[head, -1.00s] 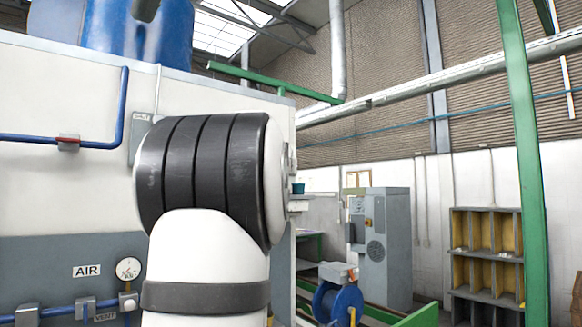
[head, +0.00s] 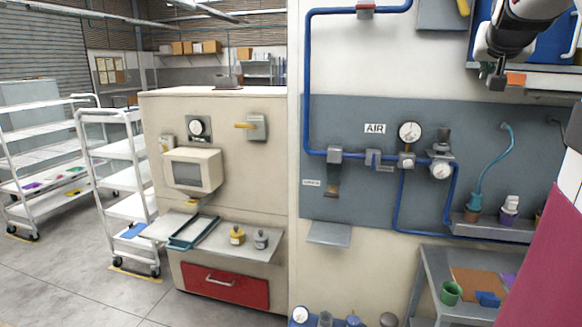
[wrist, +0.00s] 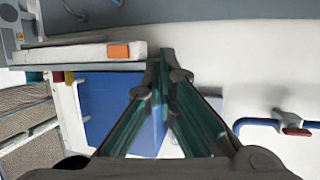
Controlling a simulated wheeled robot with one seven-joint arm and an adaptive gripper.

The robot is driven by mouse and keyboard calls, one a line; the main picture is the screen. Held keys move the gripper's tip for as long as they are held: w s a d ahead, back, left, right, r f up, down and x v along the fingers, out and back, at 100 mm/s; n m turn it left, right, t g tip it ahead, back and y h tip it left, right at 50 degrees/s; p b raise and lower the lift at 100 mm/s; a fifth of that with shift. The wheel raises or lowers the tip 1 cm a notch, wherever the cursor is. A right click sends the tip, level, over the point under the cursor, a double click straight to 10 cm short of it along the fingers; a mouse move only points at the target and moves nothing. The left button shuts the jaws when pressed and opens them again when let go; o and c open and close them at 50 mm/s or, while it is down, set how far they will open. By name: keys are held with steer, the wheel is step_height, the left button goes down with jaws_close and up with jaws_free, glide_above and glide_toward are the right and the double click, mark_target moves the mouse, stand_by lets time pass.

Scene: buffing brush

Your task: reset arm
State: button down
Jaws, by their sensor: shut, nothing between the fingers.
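My gripper (head: 497,78) shows at the top right of the head view, in front of a light wall shelf. In the wrist view my gripper (wrist: 165,60) has its two fingers meeting at the tips, shut, with nothing held. A small brush (head: 333,188) with a dark handle and brown bristles appears to hang on the grey wall panel (head: 460,115), left of and below my gripper and well apart from it.
The wall shelf (head: 545,82) with an orange block (head: 516,79) is close to my gripper. Blue air pipes (head: 307,90) and gauges (head: 410,131) line the panel. A grey bench (head: 430,270) stands at lower right, white carts (head: 118,180) at left. The floor at lower left is clear.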

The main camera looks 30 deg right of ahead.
steer(key=w+a+f+n+t+y, duration=0.1)
steer(key=w+a+f+n+y, duration=0.2)
steer(key=a, duration=0.6)
steer(key=w+a+f+n+y, duration=0.1)
steer(key=w+a+f+y, duration=0.1)
steer(key=a+f, duration=0.5)
steer(key=w+a+f+n+t+y, duration=0.1)
steer(key=w+a+n+y, duration=0.15)
steer(key=a, duration=0.75)
steer(key=s+a+f+n+g+y, duration=0.1)
steer(key=s+a+f+n, duration=0.1)
steer(key=s+a+f, duration=0.2)
steer(key=s+a+f+n+g+y, duration=0.1)
steer(key=s+a+f+n+y, duration=0.1)
steer(key=a+f, duration=0.4)
steer(key=s+a+f+n+g+y, duration=0.1)
steer(key=s+a+f, duration=0.4)
steer(key=a, duration=0.8)
steer(key=shift+s+f+n+y, duration=0.3)
steer(key=shift+f+n+y, duration=0.15)
steer(key=shift+n, duration=0.1)
